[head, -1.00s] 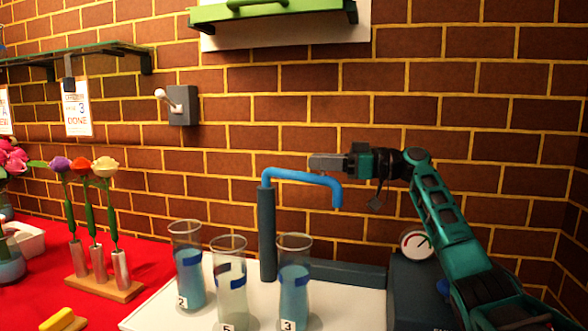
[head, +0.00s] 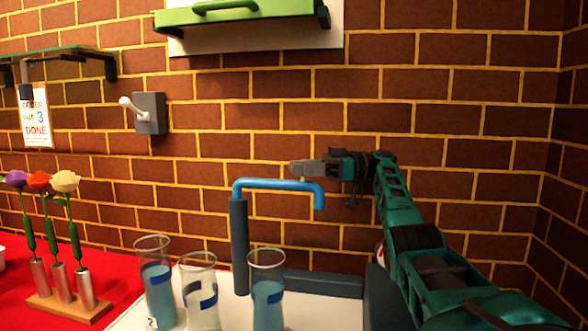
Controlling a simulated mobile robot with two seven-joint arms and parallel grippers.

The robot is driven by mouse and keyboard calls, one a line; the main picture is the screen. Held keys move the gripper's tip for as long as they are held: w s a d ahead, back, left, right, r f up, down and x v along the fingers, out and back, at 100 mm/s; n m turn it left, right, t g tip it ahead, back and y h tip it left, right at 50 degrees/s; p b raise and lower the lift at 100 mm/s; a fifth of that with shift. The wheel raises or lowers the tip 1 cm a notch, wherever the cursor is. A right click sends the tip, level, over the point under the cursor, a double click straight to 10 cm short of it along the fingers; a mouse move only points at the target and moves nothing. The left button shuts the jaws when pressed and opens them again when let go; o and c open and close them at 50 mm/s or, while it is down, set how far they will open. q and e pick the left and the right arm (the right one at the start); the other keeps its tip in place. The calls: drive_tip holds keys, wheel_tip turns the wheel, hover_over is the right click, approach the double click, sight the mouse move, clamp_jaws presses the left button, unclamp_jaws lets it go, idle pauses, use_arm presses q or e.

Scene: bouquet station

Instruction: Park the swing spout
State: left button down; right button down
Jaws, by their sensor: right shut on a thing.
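The blue swing spout (head: 275,184) sits on top of a dark upright post (head: 240,245) and reaches right, nearly level, its tip bent down. The tip hangs to the right of the rightmost glass vase, over no vase. My right gripper (head: 306,168) is at the top of the spout, shut on it near a small stub on its outer half; the jaws hide the exact hold. My left gripper is not in view.
Three glass vases with liquid, left (head: 158,285), middle (head: 201,290) and right (head: 267,290), stand on a white surface below the spout. A lever switch (head: 150,113) and a green-handled panel (head: 235,14) are on the brick wall. Flowers stand in a wooden rack (head: 70,306) at left.

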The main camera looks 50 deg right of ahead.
drive_tip(key=shift+r, duration=0.45)
drive_tip(key=c, duration=1.4)
unclamp_jaws()
drive_tip(key=o, duration=0.3)
drive_tip(key=shift+s+a, duration=0.1)
drive_tip(key=shift+o, duration=0.8)
drive_tip(key=shift+f, duration=0.2)
use_arm(q)
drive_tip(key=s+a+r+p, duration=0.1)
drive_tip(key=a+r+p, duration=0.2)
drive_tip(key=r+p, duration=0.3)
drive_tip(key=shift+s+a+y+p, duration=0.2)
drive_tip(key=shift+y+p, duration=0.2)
drive_tip(key=shift+p, duration=1.65)
use_arm(e)
wheel_tip(320, 180, up, 20)
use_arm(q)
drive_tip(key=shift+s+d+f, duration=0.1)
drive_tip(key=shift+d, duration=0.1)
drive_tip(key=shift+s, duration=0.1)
